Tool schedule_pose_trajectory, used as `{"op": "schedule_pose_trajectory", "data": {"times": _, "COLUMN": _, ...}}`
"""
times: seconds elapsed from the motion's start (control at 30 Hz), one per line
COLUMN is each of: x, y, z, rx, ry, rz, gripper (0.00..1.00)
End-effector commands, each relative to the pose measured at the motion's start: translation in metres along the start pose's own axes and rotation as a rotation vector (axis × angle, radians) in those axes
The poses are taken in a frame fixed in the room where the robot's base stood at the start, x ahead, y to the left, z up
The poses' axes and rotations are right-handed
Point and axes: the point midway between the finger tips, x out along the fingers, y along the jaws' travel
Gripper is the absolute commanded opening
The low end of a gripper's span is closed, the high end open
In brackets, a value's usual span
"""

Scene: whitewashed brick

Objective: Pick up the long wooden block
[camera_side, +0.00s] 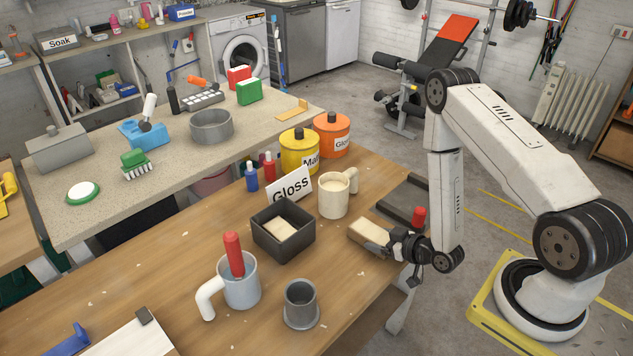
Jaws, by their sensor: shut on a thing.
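A long pale wooden block (367,231) is at the right side of the wooden workbench. My gripper (384,246) reaches in from the right and is shut on the block's near right end. The fingers partly cover that end. I cannot tell whether the block rests on the bench or is slightly above it. Another pale block (279,228) lies inside a dark square box (284,243) to the left.
A cream mug (333,198) stands just behind the block. A grey cup (300,303) and a grey mug (240,283) holding a red-handled item stand front left. A dark tray (402,202) lies at the right edge. A "Gloss" card (290,188) stands behind the box.

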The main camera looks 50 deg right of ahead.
Motion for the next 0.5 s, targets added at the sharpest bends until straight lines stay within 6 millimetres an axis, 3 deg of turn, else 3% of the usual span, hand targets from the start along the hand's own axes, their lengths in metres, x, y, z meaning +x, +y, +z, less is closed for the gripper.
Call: {"op": "schedule_pose_trajectory", "data": {"times": 0.5, "x": -0.016, "y": 0.000, "z": -0.040, "rx": 0.000, "ry": 0.003, "rz": 0.000, "gripper": 0.13}}
